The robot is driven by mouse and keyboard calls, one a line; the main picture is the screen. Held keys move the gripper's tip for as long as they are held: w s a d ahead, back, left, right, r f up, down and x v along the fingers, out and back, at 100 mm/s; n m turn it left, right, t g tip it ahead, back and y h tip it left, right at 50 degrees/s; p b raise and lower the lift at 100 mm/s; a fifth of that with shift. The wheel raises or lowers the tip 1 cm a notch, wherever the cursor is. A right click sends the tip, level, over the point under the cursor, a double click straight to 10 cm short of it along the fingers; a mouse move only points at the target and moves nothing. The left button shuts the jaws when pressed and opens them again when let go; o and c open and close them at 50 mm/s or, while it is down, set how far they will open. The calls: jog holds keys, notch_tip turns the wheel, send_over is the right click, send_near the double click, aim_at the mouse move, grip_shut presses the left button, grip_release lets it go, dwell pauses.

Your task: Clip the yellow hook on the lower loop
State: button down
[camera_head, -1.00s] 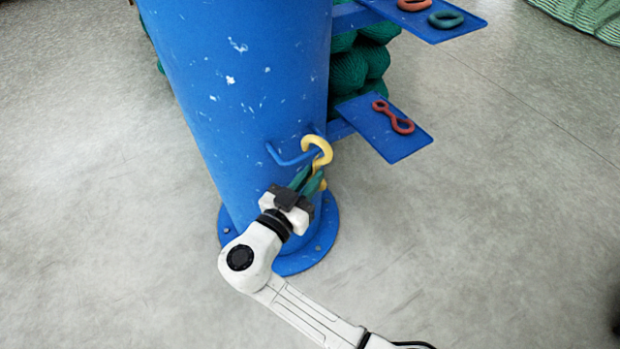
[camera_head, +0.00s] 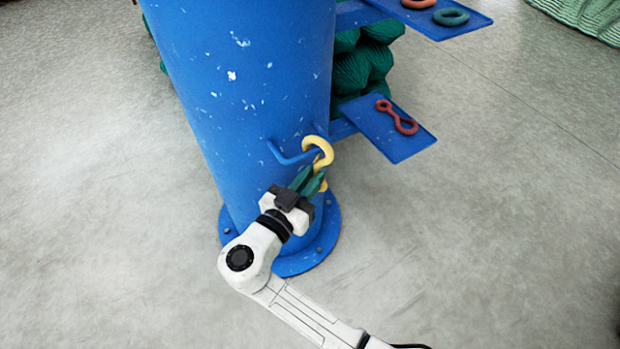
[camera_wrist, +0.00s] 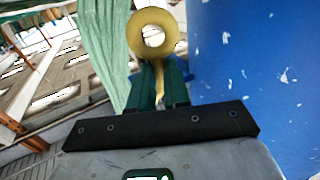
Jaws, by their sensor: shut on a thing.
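The yellow hook (camera_head: 317,147) is at the lower blue loop (camera_head: 287,156) on the side of the blue post. Its round upper eye overlaps the loop's bar in the head view; I cannot tell whether it is around the bar or in front of it. My gripper (camera_head: 314,182) is shut on the hook's lower part with its green fingers. In the wrist view the hook's ring (camera_wrist: 152,42) stands up beyond the fingers (camera_wrist: 160,90), left of the blue post. The loop does not show clearly in the wrist view.
The thick blue post (camera_head: 245,80) stands on a round floor flange (camera_head: 330,215). A lower blue shelf (camera_head: 408,145) holds a red hook (camera_head: 397,118). An upper shelf (camera_head: 470,30) holds a green ring (camera_head: 450,16) and an orange ring (camera_head: 420,3).

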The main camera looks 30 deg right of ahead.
jog(key=shift+w+a+f+b, duration=0.1)
jog(key=shift+w+f+b, duration=0.1)
jog(key=shift+f+b, duration=0.6)
dwell(0.4)
jog(key=shift+r, duration=0.2)
jog(key=c, duration=1)
grip_release()
jog(key=shift+f, duration=0.1)
jog(key=p+v, duration=0.1)
jog(key=v, duration=1)
